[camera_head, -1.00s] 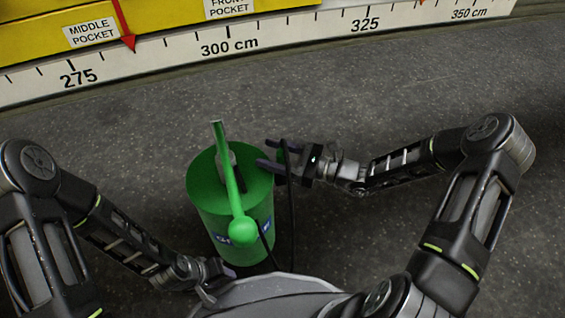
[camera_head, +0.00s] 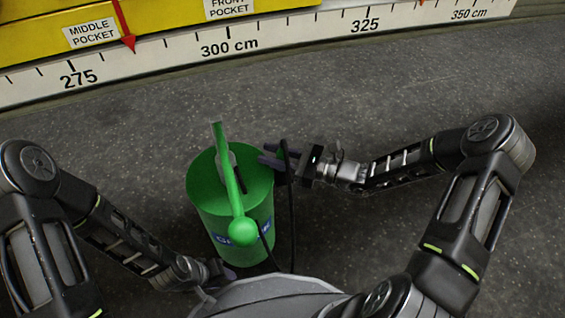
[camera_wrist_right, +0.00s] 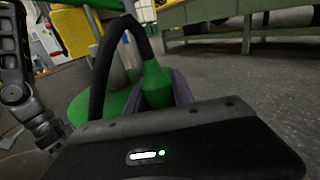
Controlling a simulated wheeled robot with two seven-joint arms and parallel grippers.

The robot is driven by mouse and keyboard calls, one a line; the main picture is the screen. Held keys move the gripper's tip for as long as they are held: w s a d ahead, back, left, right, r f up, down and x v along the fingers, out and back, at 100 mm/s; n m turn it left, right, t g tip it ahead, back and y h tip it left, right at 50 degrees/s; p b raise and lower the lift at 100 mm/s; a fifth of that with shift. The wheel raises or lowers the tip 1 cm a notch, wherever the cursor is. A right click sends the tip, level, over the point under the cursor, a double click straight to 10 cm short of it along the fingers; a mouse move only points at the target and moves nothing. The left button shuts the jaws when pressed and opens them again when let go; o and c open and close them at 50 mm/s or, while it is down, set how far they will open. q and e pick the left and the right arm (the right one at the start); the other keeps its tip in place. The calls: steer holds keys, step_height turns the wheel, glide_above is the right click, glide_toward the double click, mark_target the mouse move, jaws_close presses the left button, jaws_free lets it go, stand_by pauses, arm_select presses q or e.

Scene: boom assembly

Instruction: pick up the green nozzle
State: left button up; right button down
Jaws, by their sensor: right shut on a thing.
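The green nozzle (camera_wrist_right: 156,82) shows in the right wrist view as a green cone on the end of a black hose. It sits between the purple-grey fingers of my right gripper (camera_wrist_right: 166,92), which is shut on it. In the head view my right gripper (camera_head: 271,158) is at the upper right side of the green canister (camera_head: 237,210); the nozzle itself is hard to make out there. The black hose (camera_head: 291,215) hangs down from the fingers. My left gripper (camera_head: 225,272) is low beside the canister's base, partly hidden, and its jaws are unclear.
A long green lever (camera_head: 228,170) with a round green knob (camera_head: 243,231) extends over the canister top. A yellow board with a white measuring strip (camera_head: 190,51) runs along the back. The grey floor (camera_head: 350,90) between is clear.

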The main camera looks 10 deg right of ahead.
stand_by(0.4)
step_height(320, 180, up, 10)
steer(key=p, duration=0.4)
steer(key=shift+p, duration=0.35)
stand_by(0.5)
